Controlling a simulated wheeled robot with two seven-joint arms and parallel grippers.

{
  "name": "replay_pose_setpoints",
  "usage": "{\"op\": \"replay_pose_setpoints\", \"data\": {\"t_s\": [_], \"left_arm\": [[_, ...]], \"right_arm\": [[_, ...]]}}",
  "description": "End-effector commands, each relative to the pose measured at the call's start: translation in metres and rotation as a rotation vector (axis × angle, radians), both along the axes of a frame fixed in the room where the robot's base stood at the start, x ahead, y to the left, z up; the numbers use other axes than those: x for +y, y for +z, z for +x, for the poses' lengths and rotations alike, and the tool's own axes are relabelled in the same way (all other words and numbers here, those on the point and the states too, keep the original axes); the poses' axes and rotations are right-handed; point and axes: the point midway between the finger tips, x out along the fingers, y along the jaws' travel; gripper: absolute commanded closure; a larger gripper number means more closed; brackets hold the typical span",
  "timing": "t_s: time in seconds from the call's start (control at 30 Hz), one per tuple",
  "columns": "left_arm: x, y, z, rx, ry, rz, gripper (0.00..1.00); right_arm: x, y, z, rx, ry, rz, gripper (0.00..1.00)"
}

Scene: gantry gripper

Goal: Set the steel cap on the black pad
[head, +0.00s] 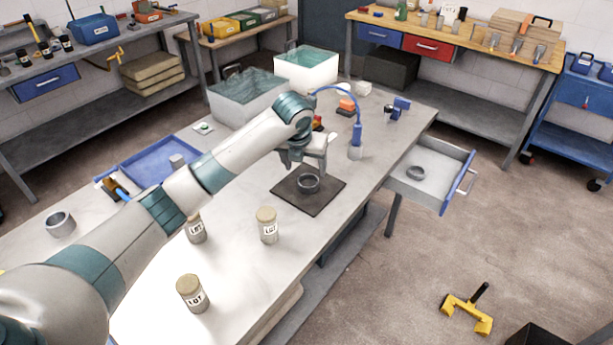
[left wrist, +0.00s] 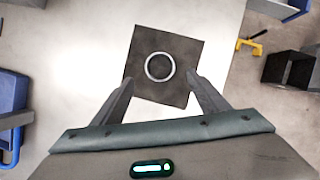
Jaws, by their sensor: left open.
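The steel cap (head: 308,183), a grey ring-like piece, sits on the black pad (head: 325,198) on the bench. The cap also shows in the left wrist view (left wrist: 160,67), lying flat and wholly inside the edges of the dark square pad (left wrist: 178,94). My left gripper (head: 307,166) is just above the cap. In the left wrist view its two fingers (left wrist: 160,80) are spread apart, with clear space between them and the ring. The cap looks free of both fingers. My right gripper is not in view.
Several lidded jars marked LOT (head: 268,226) stand on the near bench. A similar grey ring (head: 60,224) is at the left, another (head: 415,173) in the open drawer (head: 438,188). A blue hose stand (head: 356,140) rises beside the pad. A blue tray (head: 150,168) lies behind my arm.

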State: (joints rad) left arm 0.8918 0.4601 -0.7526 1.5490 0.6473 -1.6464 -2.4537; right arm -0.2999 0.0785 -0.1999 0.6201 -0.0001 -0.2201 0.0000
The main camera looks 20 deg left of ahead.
Motion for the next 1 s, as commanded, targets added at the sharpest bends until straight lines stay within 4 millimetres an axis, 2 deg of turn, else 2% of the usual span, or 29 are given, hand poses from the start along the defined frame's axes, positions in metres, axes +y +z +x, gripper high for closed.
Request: {"op": "replay_pose_setpoints", "data": {"t_s": [0.13,0.33,1.0], "left_arm": [[0.000,0.019,-0.008,-0.003,-0.001,0.001,0.32],[0.000,0.033,-0.014,0.000,0.000,0.001,0.32],[0.000,0.035,-0.015,0.001,0.000,0.001,0.32]], "right_arm": [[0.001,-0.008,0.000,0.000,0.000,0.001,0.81],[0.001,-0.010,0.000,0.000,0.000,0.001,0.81],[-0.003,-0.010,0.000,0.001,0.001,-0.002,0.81]]}}
